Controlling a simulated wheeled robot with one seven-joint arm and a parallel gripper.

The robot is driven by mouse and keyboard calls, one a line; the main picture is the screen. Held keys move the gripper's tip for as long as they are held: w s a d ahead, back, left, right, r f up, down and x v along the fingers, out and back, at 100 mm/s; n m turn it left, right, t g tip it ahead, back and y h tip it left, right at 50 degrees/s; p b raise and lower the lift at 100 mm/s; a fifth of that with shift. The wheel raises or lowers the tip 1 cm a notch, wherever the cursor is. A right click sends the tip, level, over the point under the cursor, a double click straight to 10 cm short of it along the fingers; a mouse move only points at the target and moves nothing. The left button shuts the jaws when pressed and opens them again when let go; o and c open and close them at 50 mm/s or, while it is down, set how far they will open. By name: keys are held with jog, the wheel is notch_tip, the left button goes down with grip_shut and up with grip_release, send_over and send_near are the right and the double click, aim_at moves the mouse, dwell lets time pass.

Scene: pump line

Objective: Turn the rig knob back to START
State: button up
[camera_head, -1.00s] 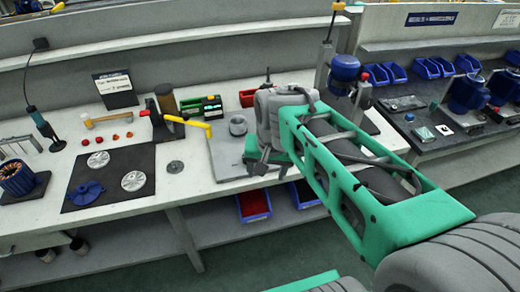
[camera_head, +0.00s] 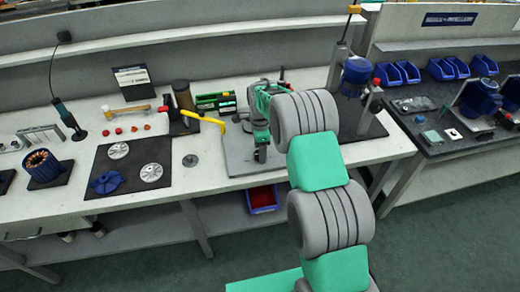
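Another candidate is the upright stand with a blue motor (camera_head: 356,72) at the bench's right end. My gripper (camera_head: 262,153) points down over the light grey plate, right of the yellow lever. It is small, dark and partly covered by my arm, so its opening and any contact cannot be told. My arm also hides part of the bench behind it.
A yellow lever (camera_head: 205,119) sticks out from a dark press close left of my gripper. A black mat (camera_head: 128,178) with a blue part and metal discs lies further left. A dark bench with blue bins (camera_head: 440,68) stands right.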

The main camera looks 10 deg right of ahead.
jog(key=shift+f, duration=0.5)
jog(key=c, duration=1.4)
